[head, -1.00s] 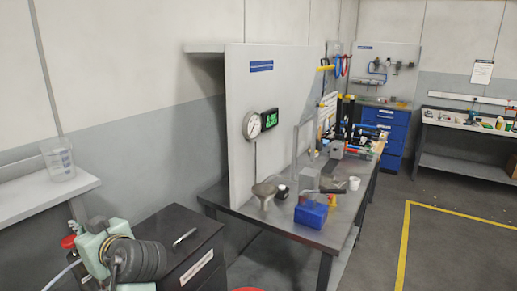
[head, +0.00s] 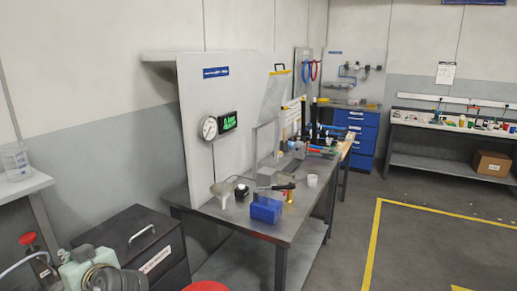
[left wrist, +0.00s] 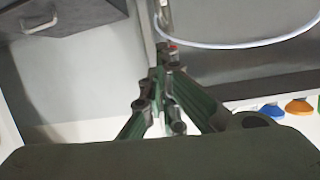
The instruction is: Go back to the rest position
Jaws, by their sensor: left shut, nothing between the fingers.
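My left gripper (head: 74,257) shows at the lower left of the head view, in front of the dark cabinet, its green parts partly covered by my own wrist. In the left wrist view its green and dark fingers (left wrist: 168,62) come together at the tips, with nothing held between them. A black cabinet (head: 125,240) with a metal handle stands just beyond it. My right gripper is not in view.
A workbench (head: 262,228) with a blue block (head: 266,209) and several tools stands ahead. A red knob (head: 28,238) with a hose is left of my gripper. A beaker (head: 15,162) stands on a shelf at left. Floor at right is clear.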

